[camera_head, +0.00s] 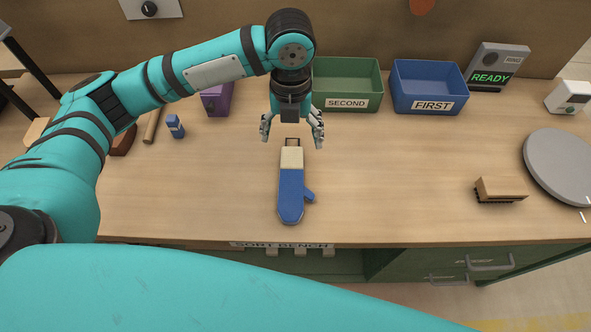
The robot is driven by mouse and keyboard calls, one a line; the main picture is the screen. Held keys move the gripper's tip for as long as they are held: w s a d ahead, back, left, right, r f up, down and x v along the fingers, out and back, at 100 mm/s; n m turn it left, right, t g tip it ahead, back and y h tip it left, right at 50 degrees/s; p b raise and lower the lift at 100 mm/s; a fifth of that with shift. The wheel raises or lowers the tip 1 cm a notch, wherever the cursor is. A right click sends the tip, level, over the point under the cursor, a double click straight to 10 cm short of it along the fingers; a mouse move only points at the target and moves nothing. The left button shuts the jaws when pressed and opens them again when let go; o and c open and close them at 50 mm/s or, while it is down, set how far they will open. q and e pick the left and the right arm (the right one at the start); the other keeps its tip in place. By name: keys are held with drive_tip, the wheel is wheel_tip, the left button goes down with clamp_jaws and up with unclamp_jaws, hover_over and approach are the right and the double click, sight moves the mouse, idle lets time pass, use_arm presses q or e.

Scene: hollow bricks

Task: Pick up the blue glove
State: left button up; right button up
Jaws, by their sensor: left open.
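The blue glove (291,196) lies flat on the wooden bench, with its cream cuff (292,158) toward the back and its thumb pointing right. My left gripper (292,140) points down just behind the cuff end. Its fingers are spread wide, one on each side, and hold nothing. I cannot tell how high the fingertips are above the bench. My right gripper does not show.
Behind the gripper stand a green bin labelled SECOND (346,85) and a blue bin labelled FIRST (429,88). A brush (500,189) and a grey round plate (562,165) are at right. A small blue bottle (175,127) stands at left. The bench beside the glove is clear.

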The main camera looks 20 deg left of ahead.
use_arm(q)
hover_over(292, 173)
drive_tip(key=s, duration=0.1)
wheel_tip(292, 173, down, 6)
drive_tip(key=r, duration=0.1)
wheel_tip(292, 173, down, 4)
drive_tip(key=shift+r+p, duration=0.2)
drive_tip(key=shift+p, duration=0.5)
drive_tip(key=shift+w+f, duration=0.1)
drive_tip(key=shift+f, duration=0.8)
drive_tip(key=f, duration=0.1)
drive_tip(key=f+p, duration=0.1)
drive_tip(key=f, duration=0.2)
drive_tip(key=shift+w+f+p, duration=0.25)
drive_tip(key=shift+w+p, duration=0.1)
drive_tip(key=shift+f, duration=0.25)
drive_tip(key=c, duration=1.3)
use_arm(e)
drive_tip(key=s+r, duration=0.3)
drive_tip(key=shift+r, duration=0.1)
use_arm(q)
drive_tip(key=shift+r, duration=0.15)
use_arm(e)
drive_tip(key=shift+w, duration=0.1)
